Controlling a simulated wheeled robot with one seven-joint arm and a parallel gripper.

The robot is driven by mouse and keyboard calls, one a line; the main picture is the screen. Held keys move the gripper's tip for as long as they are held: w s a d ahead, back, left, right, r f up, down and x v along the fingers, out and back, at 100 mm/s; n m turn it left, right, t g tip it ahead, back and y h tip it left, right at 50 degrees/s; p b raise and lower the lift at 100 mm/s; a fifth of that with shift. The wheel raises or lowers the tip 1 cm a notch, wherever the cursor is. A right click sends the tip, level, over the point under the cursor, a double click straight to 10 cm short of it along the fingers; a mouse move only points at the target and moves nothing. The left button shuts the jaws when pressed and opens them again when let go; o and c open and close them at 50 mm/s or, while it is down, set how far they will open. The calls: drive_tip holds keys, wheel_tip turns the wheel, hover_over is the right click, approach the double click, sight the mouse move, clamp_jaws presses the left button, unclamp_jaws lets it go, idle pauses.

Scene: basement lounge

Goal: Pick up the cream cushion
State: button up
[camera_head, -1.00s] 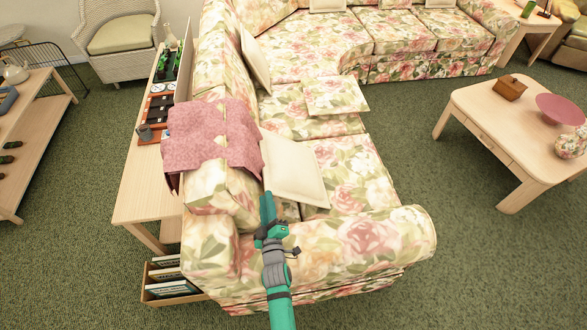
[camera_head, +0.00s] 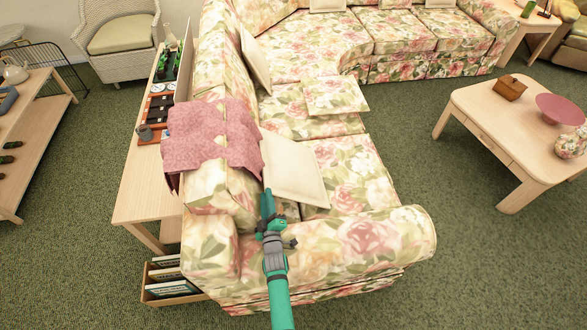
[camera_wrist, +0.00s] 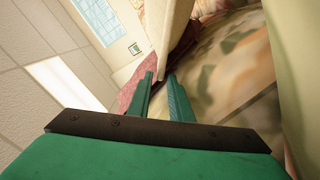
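The cream cushion (camera_head: 292,168) leans on the near end of the floral sofa, against the backrest with the pink throw. My gripper (camera_head: 268,202) is at its lower left corner, above the seat near the sofa's arm. In the wrist view the two green fingers (camera_wrist: 161,80) are apart. A cream cushion edge (camera_wrist: 166,28) comes down to the gap between their tips. Whether the fingers touch it I cannot tell.
The floral sofa's near arm (camera_head: 360,238) lies below my arm. The pink throw (camera_head: 212,140) drapes over the backrest at left. A floral cushion (camera_head: 335,95) and another cream cushion (camera_head: 256,60) are farther along. A coffee table (camera_head: 480,125) stands right, with open carpet between.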

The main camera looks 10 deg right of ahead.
drive_tip(key=shift+w, duration=0.85)
clamp_jaws()
drive_tip(key=shift+r, duration=0.1)
idle(0.7)
